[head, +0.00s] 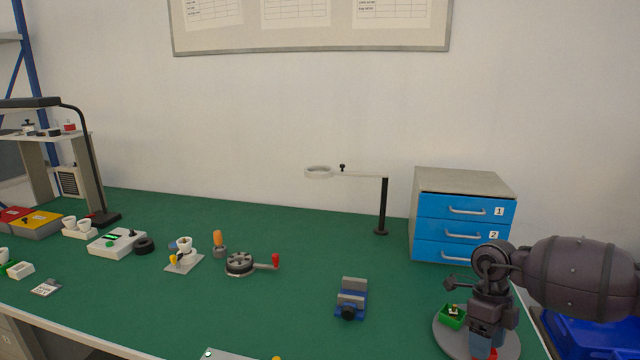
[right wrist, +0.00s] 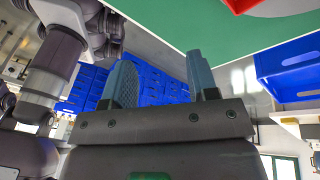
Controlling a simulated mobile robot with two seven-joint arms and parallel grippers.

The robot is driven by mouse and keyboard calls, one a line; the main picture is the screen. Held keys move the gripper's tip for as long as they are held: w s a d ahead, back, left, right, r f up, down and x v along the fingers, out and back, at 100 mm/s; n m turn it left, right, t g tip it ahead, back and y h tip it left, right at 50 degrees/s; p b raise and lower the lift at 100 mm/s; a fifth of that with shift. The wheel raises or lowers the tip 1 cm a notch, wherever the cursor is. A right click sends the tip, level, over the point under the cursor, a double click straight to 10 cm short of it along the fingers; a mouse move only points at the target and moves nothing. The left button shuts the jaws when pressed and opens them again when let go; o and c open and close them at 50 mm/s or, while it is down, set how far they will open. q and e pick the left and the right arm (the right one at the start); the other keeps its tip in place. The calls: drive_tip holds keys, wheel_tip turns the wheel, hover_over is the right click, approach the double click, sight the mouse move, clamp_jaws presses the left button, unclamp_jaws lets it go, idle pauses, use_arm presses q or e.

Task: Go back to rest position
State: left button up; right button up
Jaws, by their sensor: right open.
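My right gripper (head: 485,345) hangs at the lower right of the head view, in front of a grey round plate (head: 447,341) near the table's front right. In the right wrist view my right gripper (right wrist: 162,78) shows its two fingers spread apart with nothing between them. Its fingertips are hard to make out in the head view. My left gripper is not in view.
A small green box (head: 453,317) sits on the round plate beside my right arm. A blue drawer unit (head: 465,228) stands just behind. A blue vise (head: 351,299) and a ring on a stand (head: 383,205) are to the left.

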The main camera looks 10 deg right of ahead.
drive_tip(key=s+a+f+m+t+y, duration=0.15)
drive_tip(key=a+y, duration=0.35)
drive_tip(key=a, duration=0.6)
drive_tip(key=s+a+f+t+y, duration=0.15)
drive_tip(key=a+y, duration=0.35)
drive_tip(key=a, duration=0.5)
drive_tip(key=a+r+m+t+y, duration=0.5)
drive_tip(key=a+r+m+t, duration=0.15)
drive_tip(key=m+t, duration=0.4)
drive_tip(key=s+d+f+m+t+h, duration=0.25)
drive_tip(key=d+m+h, duration=0.45)
drive_tip(key=m, duration=0.4)
drive_tip(key=s+d+f+m+t+h, duration=0.2)
drive_tip(key=d+f+m+h, duration=0.25)
drive_tip(key=m+h, duration=0.5)
drive_tip(key=s+d+f+m+g, duration=0.2)
drive_tip(key=s+m+g, duration=0.15)
drive_tip(key=s, duration=0.35)
drive_tip(key=s+d+f+m+g, duration=0.1)
drive_tip(key=s+f+m+g, duration=0.2)
drive_tip(key=s, duration=0.4)
drive_tip(key=s+d+f+m+g, duration=0.2)
drive_tip(key=s+g, duration=0.3)
drive_tip(key=s, duration=0.3)
drive_tip(key=w+f+t, duration=0.8)
drive_tip(key=f, duration=0.1)
drive_tip(key=shift+w+a+f, duration=0.15)
drive_tip(key=shift+a+f, duration=0.05)
drive_tip(key=shift+a, duration=0.05)
